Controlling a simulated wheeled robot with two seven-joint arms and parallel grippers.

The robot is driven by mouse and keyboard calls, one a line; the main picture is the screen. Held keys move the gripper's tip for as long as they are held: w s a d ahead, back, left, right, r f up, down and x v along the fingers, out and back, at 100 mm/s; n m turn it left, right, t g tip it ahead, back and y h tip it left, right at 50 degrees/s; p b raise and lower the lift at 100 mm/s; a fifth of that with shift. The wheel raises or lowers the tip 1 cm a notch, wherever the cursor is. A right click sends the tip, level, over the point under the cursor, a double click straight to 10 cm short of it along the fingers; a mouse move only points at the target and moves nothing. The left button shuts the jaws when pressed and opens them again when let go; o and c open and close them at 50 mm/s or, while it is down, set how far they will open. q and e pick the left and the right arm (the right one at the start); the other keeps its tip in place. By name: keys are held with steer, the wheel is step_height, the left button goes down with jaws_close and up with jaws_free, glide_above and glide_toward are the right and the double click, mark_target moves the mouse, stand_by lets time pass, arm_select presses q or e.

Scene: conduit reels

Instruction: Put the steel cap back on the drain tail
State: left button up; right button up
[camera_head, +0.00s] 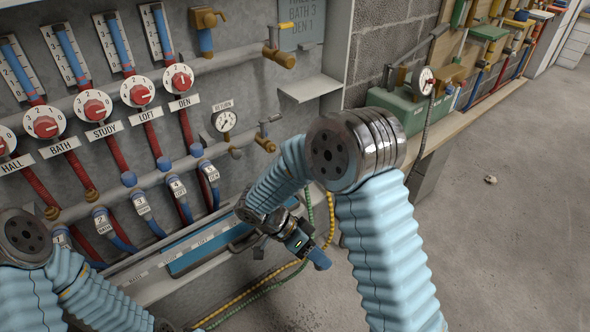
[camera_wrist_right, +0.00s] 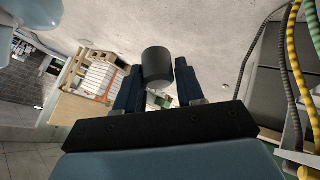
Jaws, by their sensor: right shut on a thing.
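My right gripper (camera_head: 316,258) is in front of the lower wall, below the gauge panel, in the head view. In the right wrist view its two dark blue fingers (camera_wrist_right: 158,68) are shut on a dark grey cylinder, which looks like the steel cap (camera_wrist_right: 157,62). The cap sits between the fingertips, apart from any pipe in that view. In the head view the cap cannot be made out. A brass-ended valve (camera_head: 265,138) with a grey lever is on the wall above the gripper. I cannot tell which fitting is the drain tail. My left gripper is out of view.
Red dials (camera_head: 95,105) and several pipes line the wall. A return gauge (camera_head: 224,121) is near the valve. A blue tray (camera_head: 195,258) lies along a ledge. Yellow and green hoses (camera_head: 262,285) hang beside my gripper. A green toolbox (camera_head: 402,108) stands on the bench; the floor is open at right.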

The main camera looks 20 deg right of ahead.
steer(key=w+a+r+m+y, duration=0.1)
steer(key=a+r+m+y, duration=0.25)
steer(key=m+y, duration=0.7)
steer(key=w+a+r+m+y, duration=0.15)
steer(key=a+m+y, duration=0.25)
steer(key=m+y, duration=0.7)
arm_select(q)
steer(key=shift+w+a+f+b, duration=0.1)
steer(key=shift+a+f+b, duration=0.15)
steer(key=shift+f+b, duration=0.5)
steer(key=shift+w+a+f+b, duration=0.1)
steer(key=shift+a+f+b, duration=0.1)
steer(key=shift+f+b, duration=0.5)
arm_select(e)
steer(key=w+d+r+m+t, duration=0.2)
steer(key=w+r+m+t, duration=0.2)
steer(key=w+t, duration=0.4)
steer(key=w+d+r+m+t, duration=0.3)
steer(key=w+r+m+t, duration=0.1)
steer(key=w+t, duration=0.5)
steer(key=shift+w+r+m, duration=0.35)
steer(key=shift+w+r, duration=0.2)
steer(key=shift+w, duration=0.1)
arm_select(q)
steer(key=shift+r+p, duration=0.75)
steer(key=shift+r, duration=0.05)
arm_select(e)
steer(key=shift+d+y, duration=0.2)
steer(key=shift+y, duration=0.05)
